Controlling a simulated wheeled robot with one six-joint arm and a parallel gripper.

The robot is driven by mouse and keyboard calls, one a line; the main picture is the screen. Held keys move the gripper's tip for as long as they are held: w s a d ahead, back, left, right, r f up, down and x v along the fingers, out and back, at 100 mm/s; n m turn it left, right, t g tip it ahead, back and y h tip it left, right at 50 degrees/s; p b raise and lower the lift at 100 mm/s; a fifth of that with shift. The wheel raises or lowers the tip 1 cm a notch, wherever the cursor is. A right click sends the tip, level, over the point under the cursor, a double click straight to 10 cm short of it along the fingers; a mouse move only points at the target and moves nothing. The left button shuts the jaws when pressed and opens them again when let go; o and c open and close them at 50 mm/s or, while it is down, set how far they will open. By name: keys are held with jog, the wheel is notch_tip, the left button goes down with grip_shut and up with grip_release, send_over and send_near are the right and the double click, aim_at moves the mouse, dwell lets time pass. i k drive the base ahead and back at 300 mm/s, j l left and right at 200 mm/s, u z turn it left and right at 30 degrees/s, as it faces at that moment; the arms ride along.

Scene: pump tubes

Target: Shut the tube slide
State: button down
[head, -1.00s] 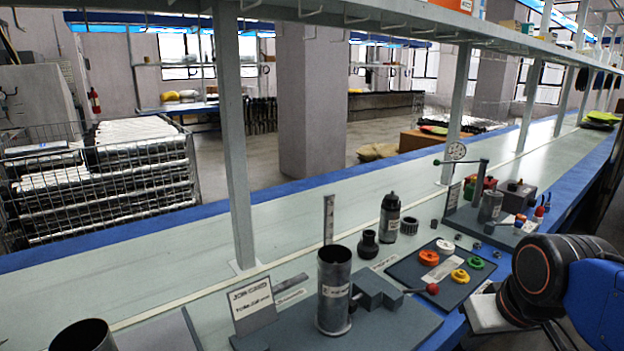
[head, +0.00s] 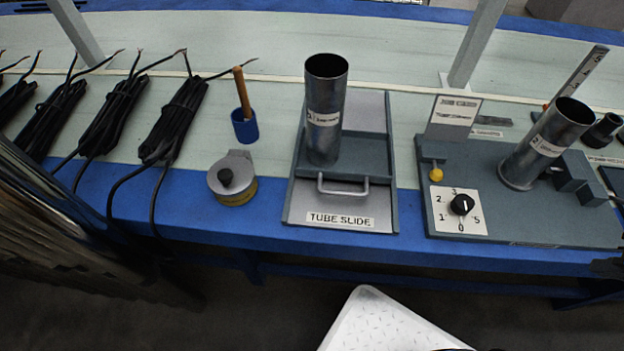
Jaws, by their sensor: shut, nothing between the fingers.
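The tube slide (head: 341,220) is a grey tray with raised side rails, seen in the head view at the middle of the bench. Its front plate carries the label "TUBE SLIDE" and lies over the blue front edge of the bench. A light grey bar handle (head: 342,190) stands behind the label, on a crosswise bar. A metal tube (head: 325,110) with a white label stands upright in the tray, behind and left of the handle, and hides part of the tray floor. My gripper is not in view.
Left of the slide are a round grey-and-yellow device with a black knob (head: 226,180), a blue cup with a wooden handle (head: 244,124) and bundled black cables (head: 174,122). Right is a dial board (head: 510,218) with a second, tilted-looking tube (head: 550,145).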

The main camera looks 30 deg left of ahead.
aim_at(367, 157)
jog(key=u, duration=1.35)
jog(key=k+l+z, duration=0.15)
jog(key=k, duration=0.2)
jog(key=k+l+z, duration=0.2)
jog(key=k+j, duration=0.05)
jog(key=k, duration=0.05)
